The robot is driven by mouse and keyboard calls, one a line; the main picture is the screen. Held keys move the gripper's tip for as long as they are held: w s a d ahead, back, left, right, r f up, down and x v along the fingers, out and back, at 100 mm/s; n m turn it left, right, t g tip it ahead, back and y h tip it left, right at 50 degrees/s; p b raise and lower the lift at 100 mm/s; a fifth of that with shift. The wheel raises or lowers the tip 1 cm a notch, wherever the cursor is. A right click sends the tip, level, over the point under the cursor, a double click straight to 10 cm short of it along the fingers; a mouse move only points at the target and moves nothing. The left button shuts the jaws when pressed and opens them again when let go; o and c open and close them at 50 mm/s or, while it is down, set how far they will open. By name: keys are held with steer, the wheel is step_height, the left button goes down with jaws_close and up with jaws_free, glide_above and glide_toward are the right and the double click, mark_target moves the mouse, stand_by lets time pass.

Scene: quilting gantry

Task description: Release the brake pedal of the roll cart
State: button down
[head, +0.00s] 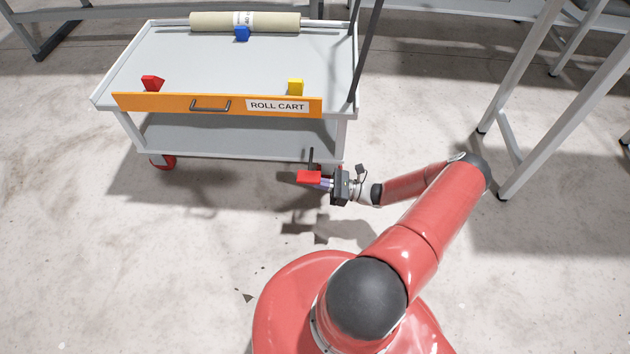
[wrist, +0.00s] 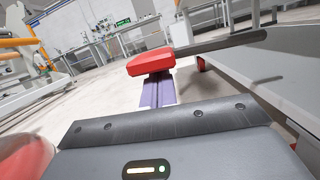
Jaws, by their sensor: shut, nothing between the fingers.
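The roll cart (head: 217,104) stands in the upper left of the head view, with an orange front panel labelled ROLL CART. Its brake pedal (head: 309,176), a red block on a dark bar, is low by the cart's front right corner. My gripper (head: 326,183) is shut and empty, low at the pedal's right side. In the wrist view the red pedal (wrist: 150,62) hides the far tips of my purple fingers (wrist: 157,91), and its dark bar runs off to the right. I cannot tell whether the fingers touch the pedal.
A beige fabric roll (head: 280,21) lies on the cart's top, with blue (head: 242,34), red (head: 152,83) and yellow (head: 295,87) blocks. A red caster (head: 163,162) shows at the cart's left. A grey metal frame (head: 522,70) stands to the right. The floor in front is open.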

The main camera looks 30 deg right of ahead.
mark_target(315, 176)
steer(key=shift+r+m+t+h+p, duration=0.5)
steer(key=shift+r+m+p, duration=0.45)
steer(key=shift+r+m, duration=0.8)
steer(key=shift+f, duration=0.1)
step_height(315, 176, down, 5)
steer(key=s+b, duration=0.1)
steer(key=b, duration=0.3)
steer(key=v, duration=0.9)
steer(key=shift+s+r, duration=0.25)
steer(key=shift+s, duration=0.05)
steer(key=shift+d, duration=0.1)
